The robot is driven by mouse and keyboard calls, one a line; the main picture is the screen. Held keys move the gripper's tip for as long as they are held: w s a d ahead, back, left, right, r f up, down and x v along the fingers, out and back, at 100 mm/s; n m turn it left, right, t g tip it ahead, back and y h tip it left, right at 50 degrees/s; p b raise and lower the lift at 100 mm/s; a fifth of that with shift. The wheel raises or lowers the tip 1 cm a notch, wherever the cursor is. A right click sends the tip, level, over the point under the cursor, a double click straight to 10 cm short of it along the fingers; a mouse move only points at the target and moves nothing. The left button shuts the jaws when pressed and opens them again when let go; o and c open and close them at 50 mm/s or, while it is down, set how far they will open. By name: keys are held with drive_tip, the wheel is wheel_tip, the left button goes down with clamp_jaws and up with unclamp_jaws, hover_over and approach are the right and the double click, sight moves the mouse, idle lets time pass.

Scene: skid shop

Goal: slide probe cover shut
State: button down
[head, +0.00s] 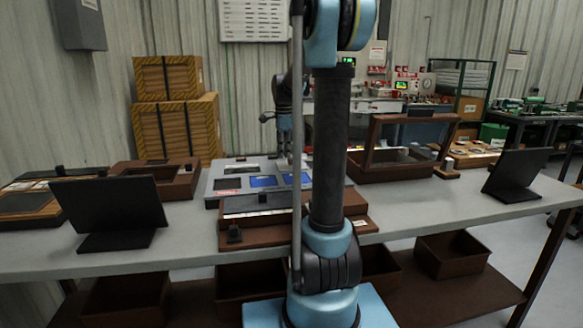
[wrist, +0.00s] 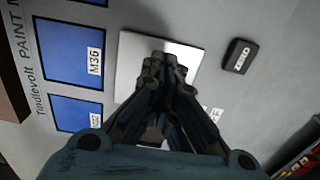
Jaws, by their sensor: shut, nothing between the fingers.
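The paint meter (head: 212,188) is a grey flat panel on the bench, with blue screens; in the wrist view its face (wrist: 222,22) carries "Trindlevolt PAINT" lettering and a label M36. A pale, smooth square plate (wrist: 130,60), which looks like the probe cover, lies on this face beside the screens. My gripper (wrist: 163,62) is shut and empty, its fingertips over the plate; I cannot tell whether they touch it. The fingers hide the plate's middle and most of its near side. In the head view my gripper (head: 283,152) hangs over the meter, partly hidden by my arm.
A black ZERO button (wrist: 240,56) sits right of the plate. A brown-framed case (head: 232,240) stands in front of the meter, and a brown open-framed box (head: 395,172) to its right. Dark tablets (head: 108,208) (head: 515,172) stand on the bench toward both ends.

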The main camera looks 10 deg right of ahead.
sight(293, 158)
drive_tip(key=shift+d+r, duration=0.1)
drive_tip(key=shift+d, duration=0.1)
drive_tip(key=shift+d, duration=1.55)
drive_tip(key=shift+d, duration=0.2)
drive_tip(key=shift+d, duration=1.55)
drive_tip(key=shift+d, duration=1.75)
drive_tip(key=shift+d, duration=0.1)
drive_tip(key=shift+d, duration=1.65)
drive_tip(key=shift+d, duration=0.1)
